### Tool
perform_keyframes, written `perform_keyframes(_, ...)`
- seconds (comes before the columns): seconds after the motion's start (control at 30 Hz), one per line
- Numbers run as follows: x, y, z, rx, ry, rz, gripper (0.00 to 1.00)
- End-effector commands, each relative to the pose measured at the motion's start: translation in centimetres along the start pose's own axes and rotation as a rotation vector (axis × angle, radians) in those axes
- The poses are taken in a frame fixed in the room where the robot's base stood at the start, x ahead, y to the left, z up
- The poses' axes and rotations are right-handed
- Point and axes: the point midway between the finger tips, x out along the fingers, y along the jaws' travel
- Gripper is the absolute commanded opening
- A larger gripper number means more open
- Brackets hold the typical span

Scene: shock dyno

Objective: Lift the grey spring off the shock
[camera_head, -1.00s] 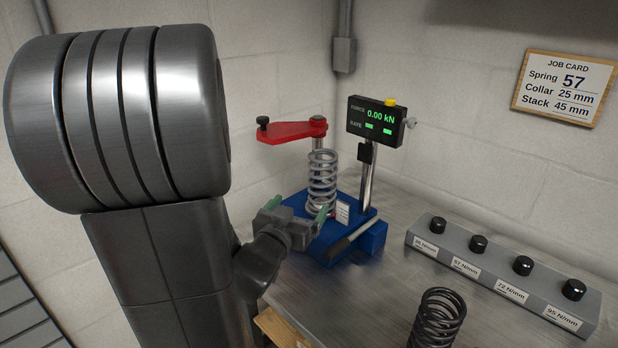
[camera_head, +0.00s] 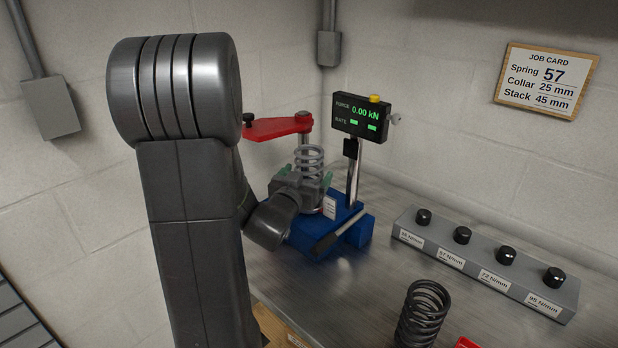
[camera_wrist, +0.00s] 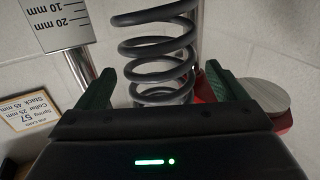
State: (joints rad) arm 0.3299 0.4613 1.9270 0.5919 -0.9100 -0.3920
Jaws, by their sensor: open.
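The grey spring (camera_head: 309,160) stands upright on the blue dyno base (camera_head: 310,240). Its lower coils are hidden behind my gripper in the head view. My gripper (camera_head: 308,172) is open, in front of the spring. In the wrist view the spring (camera_wrist: 158,50) shows between the two green fingers of my gripper (camera_wrist: 160,88), with a gap on each side. The shock's body is not clearly visible.
A red arm (camera_head: 278,127) with a black knob reaches left above the spring. The force readout (camera_head: 358,117) stands on a post behind right. A dark spring (camera_head: 422,315) and a grey block with labelled knobs (camera_head: 480,262) occupy the bench at right.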

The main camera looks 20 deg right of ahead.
Motion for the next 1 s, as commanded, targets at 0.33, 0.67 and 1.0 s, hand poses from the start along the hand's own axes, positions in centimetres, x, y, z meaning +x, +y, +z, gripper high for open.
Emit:
perform_keyframes(0.33,2.3,0.0,0.0,0.001,-0.001,-0.001,0.91)
perform_keyframes(0.67,2.3,0.0,0.0,0.001,-0.001,0.000,0.50)
perform_keyframes(1.0,2.3,0.0,-0.2,0.001,0.004,0.000,0.17)
